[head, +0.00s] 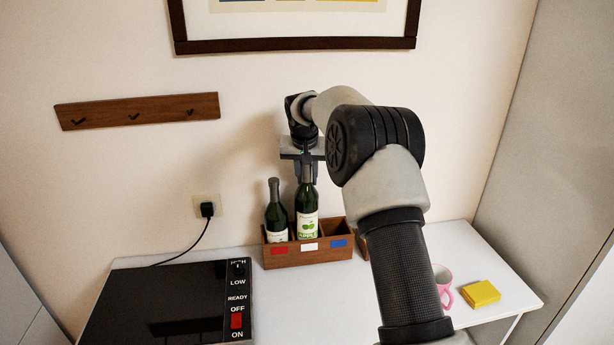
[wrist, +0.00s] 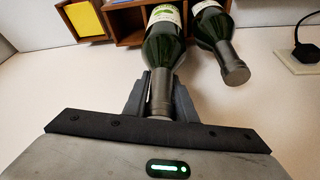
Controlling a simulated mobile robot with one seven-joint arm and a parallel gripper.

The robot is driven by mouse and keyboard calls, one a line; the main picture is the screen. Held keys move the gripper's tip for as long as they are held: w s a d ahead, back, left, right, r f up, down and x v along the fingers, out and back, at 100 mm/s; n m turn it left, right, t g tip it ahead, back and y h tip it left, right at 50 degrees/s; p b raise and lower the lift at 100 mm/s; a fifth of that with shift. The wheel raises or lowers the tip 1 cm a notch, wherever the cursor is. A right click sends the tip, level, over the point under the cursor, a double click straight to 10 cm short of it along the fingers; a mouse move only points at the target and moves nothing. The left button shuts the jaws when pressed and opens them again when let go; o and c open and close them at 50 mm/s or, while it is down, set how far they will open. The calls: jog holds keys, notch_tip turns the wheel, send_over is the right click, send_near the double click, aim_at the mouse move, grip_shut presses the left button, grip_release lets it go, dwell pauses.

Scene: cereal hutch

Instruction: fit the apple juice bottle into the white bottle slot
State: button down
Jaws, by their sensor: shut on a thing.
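The apple juice bottle (head: 307,214) is dark green with a white label showing green apples. My gripper (head: 306,170) is shut on its neck from above; the wrist view shows the neck (wrist: 160,92) between the two fingers. The bottle stands about upright at the middle, white-marked slot (head: 309,247) of a wooden crate (head: 312,259). Its lower end is hidden behind the crate's front wall, so I cannot tell how deep it sits. Its label sits slightly higher than that of the bottle beside it.
A second green bottle (head: 276,215) stands in the red-marked left slot, close beside the held one. The blue-marked right slot (head: 340,243) looks empty. A black hotplate (head: 160,305) lies left; a pink mug (head: 442,285) and yellow block (head: 480,293) are right. The wall is close behind.

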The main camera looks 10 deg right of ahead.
jog(key=shift+w+f+b, duration=0.1)
jog(key=shift+f+b, duration=1.45)
jog(key=shift+f, duration=1.05)
jog(key=c, duration=1.4)
grip_release()
jog(key=shift+s+f, duration=0.2)
jog(key=shift+f, duration=0.1)
jog(key=s+d+f+p+v, duration=0.1)
jog(key=s+v, duration=0.2)
jog(key=v, duration=1.1)
jog(key=s+f+p+v, duration=0.1)
jog(key=s+v, duration=0.2)
jog(key=v, duration=1)
jog(key=s+d+r+n+t+p, duration=0.1)
jog(key=s+r+n+p, duration=0.15)
jog(key=s, duration=1.95)
jog(key=shift+n+y, duration=0.25)
jog(key=shift+y, duration=0.35)
jog(key=s+f, duration=0.1)
jog(key=s, duration=0.2)
jog(key=s+f+p, duration=0.1)
jog(key=s+f, duration=0.1)
jog(key=s, duration=0.1)
jog(key=s+f+p, duration=0.1)
jog(key=s+f, duration=0.1)
jog(key=s, duration=0.1)
jog(key=shift+s+d+f, duration=0.15)
jog(key=shift+s+f, duration=0.05)
jog(key=shift+s, duration=0.2)
